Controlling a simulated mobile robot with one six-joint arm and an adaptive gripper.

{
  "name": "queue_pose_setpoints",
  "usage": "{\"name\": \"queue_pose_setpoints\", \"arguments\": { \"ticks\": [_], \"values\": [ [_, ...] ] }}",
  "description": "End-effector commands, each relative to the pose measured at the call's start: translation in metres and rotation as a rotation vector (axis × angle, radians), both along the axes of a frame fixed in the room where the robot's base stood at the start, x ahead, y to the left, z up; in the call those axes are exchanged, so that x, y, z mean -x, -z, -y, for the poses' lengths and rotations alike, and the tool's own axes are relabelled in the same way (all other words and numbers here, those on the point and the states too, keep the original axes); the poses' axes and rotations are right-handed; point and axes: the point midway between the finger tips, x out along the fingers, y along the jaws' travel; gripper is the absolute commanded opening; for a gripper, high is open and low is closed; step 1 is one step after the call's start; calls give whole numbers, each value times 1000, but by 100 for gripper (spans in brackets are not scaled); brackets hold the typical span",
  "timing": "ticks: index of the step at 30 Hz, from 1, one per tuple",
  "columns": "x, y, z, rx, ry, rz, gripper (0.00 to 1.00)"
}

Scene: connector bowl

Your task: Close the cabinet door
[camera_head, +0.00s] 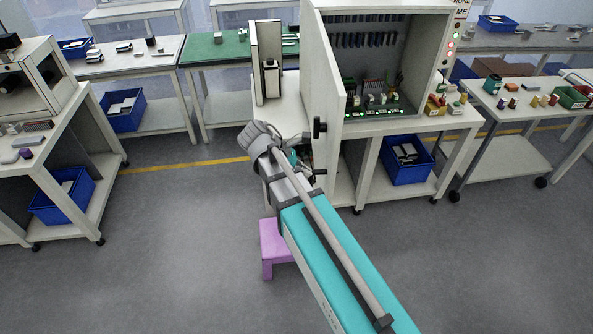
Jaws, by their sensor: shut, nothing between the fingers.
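The cabinet (425,60) is a pale box on a white workbench, with rows of connectors and green lit boards inside. Its door (321,85) stands open, swung out toward me on the left side of the opening. A black handle (319,127) sits low on the door's front edge. My gripper (304,146) is a small dark shape just left of and below the handle, partly hidden behind my arm. It is shut and holds nothing. Whether it touches the door cannot be told from this view.
A blue bin (407,160) sits on the shelf below the cabinet. A purple stool (274,246) stands on the floor beside my arm. Benches with parts stand left and right. The grey floor at the lower left is clear.

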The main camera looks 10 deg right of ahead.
Motion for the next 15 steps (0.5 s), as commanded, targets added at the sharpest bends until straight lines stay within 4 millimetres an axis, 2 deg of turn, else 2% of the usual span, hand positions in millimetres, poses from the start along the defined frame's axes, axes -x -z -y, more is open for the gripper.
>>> {"name": "queue_pose_setpoints", "arguments": {
  "ticks": [2, 9, 15],
  "values": [
    [2, 10, 7, 0, 1, 1, 0],
    [4, 6, 33, 1, 2, 1, 0],
    [5, 6, 44, 0, -1, 1, 0]
  ]
}}
